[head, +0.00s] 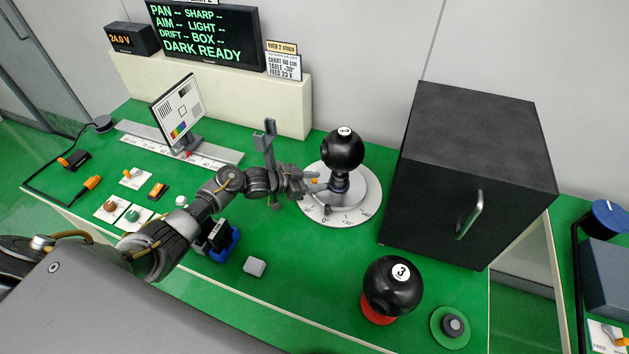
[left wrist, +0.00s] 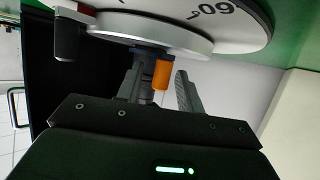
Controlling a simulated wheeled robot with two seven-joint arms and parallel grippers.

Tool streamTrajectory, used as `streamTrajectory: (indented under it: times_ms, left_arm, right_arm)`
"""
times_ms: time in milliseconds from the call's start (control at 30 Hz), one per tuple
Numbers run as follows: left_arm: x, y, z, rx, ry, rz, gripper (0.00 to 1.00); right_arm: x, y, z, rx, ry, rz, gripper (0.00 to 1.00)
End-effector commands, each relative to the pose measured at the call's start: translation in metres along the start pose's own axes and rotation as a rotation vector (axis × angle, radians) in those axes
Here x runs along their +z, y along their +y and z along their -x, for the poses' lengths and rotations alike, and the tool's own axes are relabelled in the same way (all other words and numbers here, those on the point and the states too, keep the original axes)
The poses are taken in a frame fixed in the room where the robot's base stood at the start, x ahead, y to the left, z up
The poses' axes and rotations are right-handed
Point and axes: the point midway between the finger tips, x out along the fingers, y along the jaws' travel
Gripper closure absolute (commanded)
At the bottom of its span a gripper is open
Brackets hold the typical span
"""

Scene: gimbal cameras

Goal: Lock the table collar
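The round table (head: 360,205) has a white dial marked in degrees and a grey disc, with a black ball camera marked 2 (head: 343,150) above it. In the left wrist view the table (left wrist: 180,42) appears turned over at the top. An orange tab (left wrist: 161,73), apparently the collar's lever, sits by the dark collar under the ball. My left gripper (head: 308,184) reaches the table's left side. In the left wrist view its fingers (left wrist: 160,92) are apart, with the orange tab between or just beyond them; contact is unclear. My right gripper is not in view.
A large black box (head: 460,170) with a handle stands to the right. Another black ball marked 3 (head: 392,284) sits on a red base in front. A chart (head: 178,108) stands on a rail at the back left. Green bench is clear between table and front ball.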

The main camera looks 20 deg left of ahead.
Motion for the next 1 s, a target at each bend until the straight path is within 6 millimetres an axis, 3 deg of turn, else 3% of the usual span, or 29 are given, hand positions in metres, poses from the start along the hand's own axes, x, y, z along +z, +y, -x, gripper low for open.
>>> streamTrajectory:
  times_ms: [167, 633, 800, 1000]
  left_arm:
    - [0.002, 0.000, 0.009, -0.001, -0.001, -0.001, 0.63]
    - [0.002, 0.000, 0.092, -0.001, -0.001, -0.002, 0.63]
    - [0.001, 0.000, 0.106, 0.001, 0.000, -0.001, 0.63]
    - [0.000, 0.000, 0.108, 0.001, 0.000, 0.000, 0.63]
  right_arm:
    - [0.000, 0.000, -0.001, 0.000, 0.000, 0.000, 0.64]
    - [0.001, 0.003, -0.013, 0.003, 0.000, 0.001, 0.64]
    - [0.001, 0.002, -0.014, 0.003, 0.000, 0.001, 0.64]
    - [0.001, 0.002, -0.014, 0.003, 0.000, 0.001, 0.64]
